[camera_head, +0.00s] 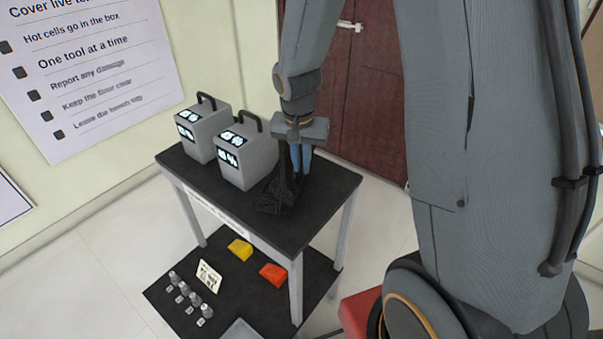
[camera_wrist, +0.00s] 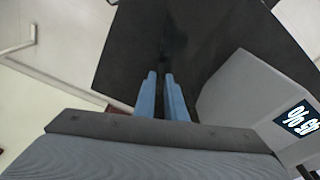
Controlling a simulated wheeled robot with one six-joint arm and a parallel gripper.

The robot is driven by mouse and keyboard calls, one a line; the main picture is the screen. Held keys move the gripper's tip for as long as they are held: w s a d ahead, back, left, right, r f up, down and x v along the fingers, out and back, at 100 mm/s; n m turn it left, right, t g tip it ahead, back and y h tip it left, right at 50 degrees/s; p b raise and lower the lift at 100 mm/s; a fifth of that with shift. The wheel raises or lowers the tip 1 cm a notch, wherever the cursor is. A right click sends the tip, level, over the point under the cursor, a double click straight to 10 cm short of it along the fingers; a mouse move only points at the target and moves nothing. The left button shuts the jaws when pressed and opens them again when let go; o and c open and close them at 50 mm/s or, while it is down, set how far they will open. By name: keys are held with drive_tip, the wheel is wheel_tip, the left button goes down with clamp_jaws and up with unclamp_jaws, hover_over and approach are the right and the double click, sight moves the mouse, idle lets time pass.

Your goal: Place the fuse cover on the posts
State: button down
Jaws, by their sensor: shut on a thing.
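My gripper (camera_head: 301,157) points down over the right part of the black table (camera_head: 318,206), with its blue fingers close together. A dark, patterned thing (camera_head: 274,195) stands at the fingers, just right of the front grey box. I take it as held, but black on black blurs its outline, and I cannot tell for sure that it is the fuse cover. In the wrist view my fingers (camera_wrist: 160,76) are nearly parallel, with a narrow dark gap. Small upright metal posts (camera_head: 191,297) stand on a lower black surface; I cannot tell whether they are the task's posts.
Two grey boxes (camera_head: 245,160) (camera_head: 203,136) with black handles and lit displays fill the table's left and middle. A yellow block (camera_head: 240,249), an orange block (camera_head: 273,273) and a white card (camera_head: 209,276) lie below. The table's right end is clear. A dark red door (camera_head: 368,100) is behind.

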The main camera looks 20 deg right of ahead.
sight(301, 169)
drive_tip(key=shift+f+p, duration=0.4)
drive_tip(key=shift+f, duration=1.7)
drive_tip(key=shift+f, duration=0.15)
drive_tip(key=c, duration=1.8)
unclamp_jaws()
drive_tip(key=shift+r, duration=0.6)
drive_tip(key=r+b, duration=0.1)
drive_tip(key=r, duration=0.2)
drive_tip(key=s+r, duration=0.1)
drive_tip(key=r, duration=0.3)
drive_tip(key=a+r+b, duration=0.1)
drive_tip(key=r, duration=0.2)
drive_tip(key=shift+s+r+b, duration=0.3)
drive_tip(key=shift+r+b, duration=0.05)
drive_tip(key=shift+r, duration=0.05)
drive_tip(key=shift+o, duration=0.4)
drive_tip(key=s+f+n+y, duration=0.1)
drive_tip(key=s+f+n, duration=0.2)
drive_tip(key=s, duration=0.9)
drive_tip(key=n, duration=0.3)
drive_tip(key=shift+s+n, duration=0.15)
drive_tip(key=shift+n, duration=0.25)
